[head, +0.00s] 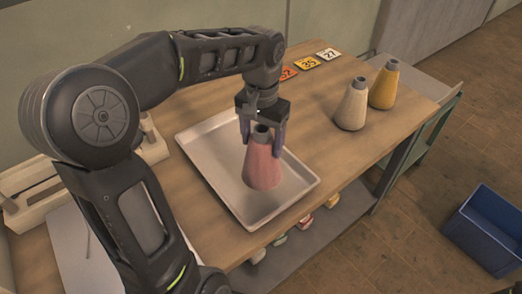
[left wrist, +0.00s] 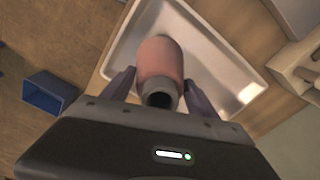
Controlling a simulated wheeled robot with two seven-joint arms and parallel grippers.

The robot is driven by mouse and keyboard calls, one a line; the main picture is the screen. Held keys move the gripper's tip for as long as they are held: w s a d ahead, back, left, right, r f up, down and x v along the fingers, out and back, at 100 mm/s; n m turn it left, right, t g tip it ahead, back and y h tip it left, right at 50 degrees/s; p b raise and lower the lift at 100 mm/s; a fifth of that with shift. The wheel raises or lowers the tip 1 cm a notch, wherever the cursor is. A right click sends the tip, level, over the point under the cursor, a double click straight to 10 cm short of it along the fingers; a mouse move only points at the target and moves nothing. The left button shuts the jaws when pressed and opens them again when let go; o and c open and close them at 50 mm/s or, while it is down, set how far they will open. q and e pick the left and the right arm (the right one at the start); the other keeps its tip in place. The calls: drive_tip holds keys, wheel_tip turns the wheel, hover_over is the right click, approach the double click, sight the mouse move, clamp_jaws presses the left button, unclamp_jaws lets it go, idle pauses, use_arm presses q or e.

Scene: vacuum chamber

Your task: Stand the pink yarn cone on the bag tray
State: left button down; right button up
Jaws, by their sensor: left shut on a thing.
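The pink yarn cone (head: 263,168) is upright, with its dark tube top up, over the white bag tray (head: 209,166) on the wooden table. My left gripper (head: 263,138) is shut on the upper part of the cone, one finger on each side. The left wrist view shows the cone (left wrist: 161,62) between the two fingers (left wrist: 160,88), with the tray (left wrist: 231,76) beneath it. I cannot tell for sure whether the cone's base touches the tray. My right gripper is not in view.
A cream cone (head: 351,106) and a yellow cone (head: 384,86) stand at the table's right. Number cards (head: 307,63) lie at the back edge. A wooden rack (head: 40,188) is at the left. A blue bin (head: 489,228) is on the floor. The tray around the cone is empty.

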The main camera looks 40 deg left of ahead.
sight(262, 171)
use_arm(q)
wheel_tip(262, 171, down, 3)
drive_tip(key=shift+f, duration=0.3)
idle(0.4)
drive_tip(key=shift+f, duration=0.15)
drive_tip(key=shift+c, duration=1.1)
unclamp_jaws()
